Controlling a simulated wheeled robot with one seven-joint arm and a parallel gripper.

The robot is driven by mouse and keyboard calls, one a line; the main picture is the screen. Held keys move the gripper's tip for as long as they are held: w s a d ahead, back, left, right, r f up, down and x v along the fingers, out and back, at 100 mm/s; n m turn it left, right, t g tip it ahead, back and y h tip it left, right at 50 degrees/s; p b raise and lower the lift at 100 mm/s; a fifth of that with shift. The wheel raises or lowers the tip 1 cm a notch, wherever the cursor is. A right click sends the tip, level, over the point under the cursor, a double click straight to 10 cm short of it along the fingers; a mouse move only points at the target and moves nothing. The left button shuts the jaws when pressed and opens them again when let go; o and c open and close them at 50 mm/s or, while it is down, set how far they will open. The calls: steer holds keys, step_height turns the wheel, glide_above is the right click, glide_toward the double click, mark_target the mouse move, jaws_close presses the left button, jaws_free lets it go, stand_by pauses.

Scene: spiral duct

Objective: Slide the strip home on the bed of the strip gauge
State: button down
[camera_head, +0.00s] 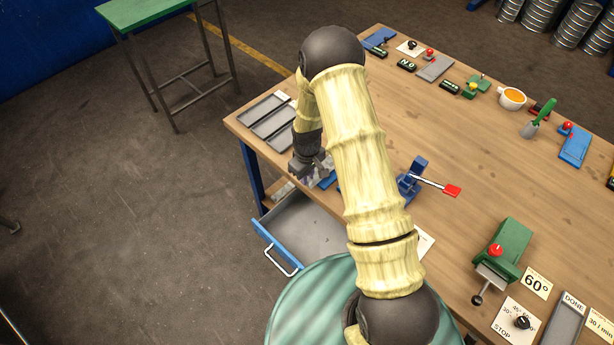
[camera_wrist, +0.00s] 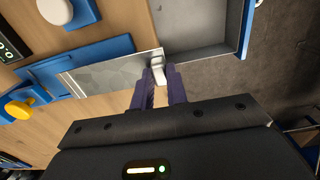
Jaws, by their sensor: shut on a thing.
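The strip (camera_wrist: 110,73) is a thin, shiny metal sheet in the wrist view, lying along a blue bed (camera_wrist: 50,75), which I take for the strip gauge. Its right end reaches past the table edge toward the open drawer. My gripper (camera_wrist: 158,78) is shut at that end, around a small pale tab (camera_wrist: 157,66). In the head view my gripper (camera_head: 312,172) is low at the table's left edge. A bit of blue bed (camera_head: 329,181) shows beside it; my arm hides most of the gauge, and I cannot tell how far the strip sits in it.
An open grey drawer (camera_head: 302,229) with a blue front juts out below my gripper. Grey trays (camera_head: 267,117) lie at the table's left corner. A blue clamp with a red-tipped lever (camera_head: 452,190) stands right of my arm. A yellow knob (camera_wrist: 18,109) is near the bed.

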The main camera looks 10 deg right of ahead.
steer(key=shift+r+p, duration=1.2)
steer(key=shift+r, duration=0.95)
